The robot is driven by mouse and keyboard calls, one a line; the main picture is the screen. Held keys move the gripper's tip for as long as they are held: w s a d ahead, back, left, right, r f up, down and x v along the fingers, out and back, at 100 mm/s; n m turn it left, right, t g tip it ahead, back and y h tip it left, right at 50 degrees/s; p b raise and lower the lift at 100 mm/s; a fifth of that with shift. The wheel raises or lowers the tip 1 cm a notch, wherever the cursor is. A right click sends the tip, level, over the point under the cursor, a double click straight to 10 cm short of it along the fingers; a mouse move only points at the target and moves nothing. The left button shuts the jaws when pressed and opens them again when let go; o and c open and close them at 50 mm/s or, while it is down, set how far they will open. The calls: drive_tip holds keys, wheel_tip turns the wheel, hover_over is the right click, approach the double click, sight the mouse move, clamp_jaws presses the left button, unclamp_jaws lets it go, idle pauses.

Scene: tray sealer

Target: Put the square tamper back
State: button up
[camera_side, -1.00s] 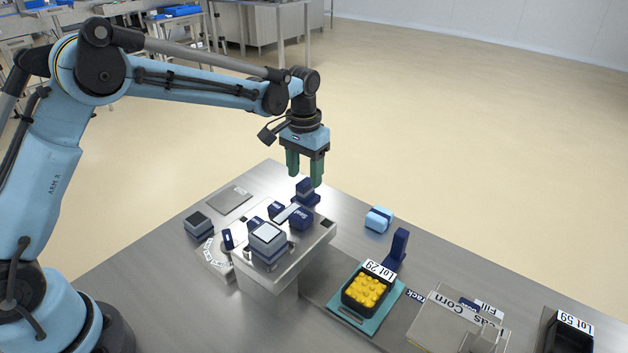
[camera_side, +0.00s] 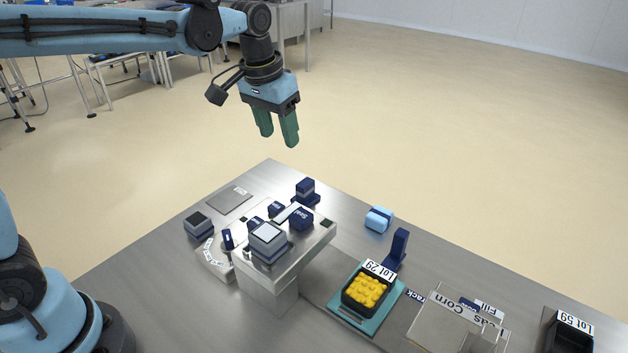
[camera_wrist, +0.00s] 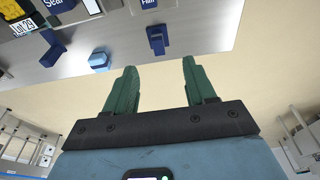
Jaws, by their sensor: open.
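I cannot tell for certain which piece is the square tamper. A square grey-and-navy block with a pale top (camera_side: 268,240) sits on the raised steel stand (camera_side: 318,236). A similar square block with a darker top (camera_side: 198,224) sits on the table to its left. A navy upright piece on a foot (camera_side: 305,190) stands behind the stand; a navy upright piece also shows in the wrist view (camera_wrist: 157,40). My gripper (camera_side: 277,140) is open and empty, high above the table's far corner. Its green fingers (camera_wrist: 160,64) have nothing between them.
A flat grey plate (camera_side: 229,200) lies at the back left. A light blue piece (camera_side: 379,218) and a navy post (camera_side: 398,246) stand right of the stand. A black tray of yellow pieces (camera_side: 347,304) rests on a teal base. A clear cover (camera_side: 440,322) is farther right.

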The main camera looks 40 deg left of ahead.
drive_tip(key=s+f+t, duration=0.2)
drive_tip(key=s, duration=0.5)
drive_tip(key=s+a+f+t, duration=0.1)
drive_tip(key=s+f+t, duration=0.1)
drive_tip(key=s, duration=0.5)
drive_tip(key=shift+s+a+t, duration=0.25)
drive_tip(key=shift+s+t, duration=0.15)
drive_tip(key=shift+t, duration=0.1)
idle(0.4)
